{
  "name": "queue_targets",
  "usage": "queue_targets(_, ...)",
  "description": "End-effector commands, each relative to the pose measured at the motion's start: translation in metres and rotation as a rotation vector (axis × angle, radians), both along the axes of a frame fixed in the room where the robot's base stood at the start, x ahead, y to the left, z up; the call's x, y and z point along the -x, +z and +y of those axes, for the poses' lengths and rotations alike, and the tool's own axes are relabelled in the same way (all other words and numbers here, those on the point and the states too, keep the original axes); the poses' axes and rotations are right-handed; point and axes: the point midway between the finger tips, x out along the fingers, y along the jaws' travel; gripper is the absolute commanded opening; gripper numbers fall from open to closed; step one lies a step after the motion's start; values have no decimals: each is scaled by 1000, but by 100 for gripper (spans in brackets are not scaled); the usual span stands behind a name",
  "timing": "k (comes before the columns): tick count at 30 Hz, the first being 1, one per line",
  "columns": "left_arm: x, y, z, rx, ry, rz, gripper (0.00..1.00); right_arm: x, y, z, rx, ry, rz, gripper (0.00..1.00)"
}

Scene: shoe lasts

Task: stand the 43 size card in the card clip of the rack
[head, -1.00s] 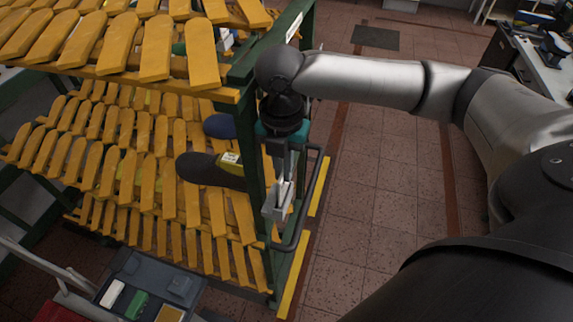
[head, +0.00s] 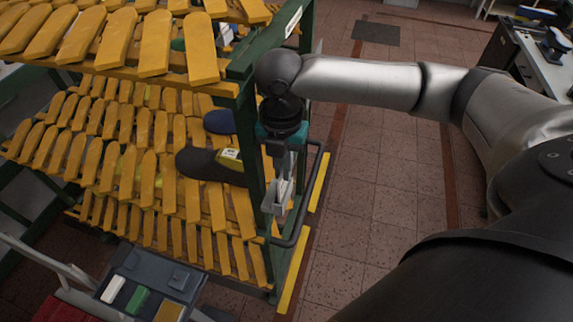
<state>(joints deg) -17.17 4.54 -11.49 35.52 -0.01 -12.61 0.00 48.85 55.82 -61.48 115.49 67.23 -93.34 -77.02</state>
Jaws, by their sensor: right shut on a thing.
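My right gripper (head: 277,198) hangs from the arm that comes in from the right, pointing down beside the green corner post of the rack (head: 246,140). Its jaws are shut on a thin pale piece (head: 284,188), which seems to be the size card. Its number cannot be read, and the fingers hide most of it. I cannot make out the card clip; the gripper and post may cover it. Whether the card touches the rack cannot be told. My left gripper is out of view.
The rack's shelves carry rows of yellow wooden slats. A dark last (head: 205,165) with a yellow label and a blue one (head: 219,122) lie behind the post. A dark bar (head: 305,205) runs beside the gripper. A grey tray (head: 170,262) stands at lower left.

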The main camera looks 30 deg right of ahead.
Motion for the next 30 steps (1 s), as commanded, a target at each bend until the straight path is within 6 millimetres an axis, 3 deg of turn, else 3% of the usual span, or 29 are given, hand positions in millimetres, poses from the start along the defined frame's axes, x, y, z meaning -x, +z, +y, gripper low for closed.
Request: queue_targets(30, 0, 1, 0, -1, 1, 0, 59, -2, -16, 6, -9, 2, -3, 0)
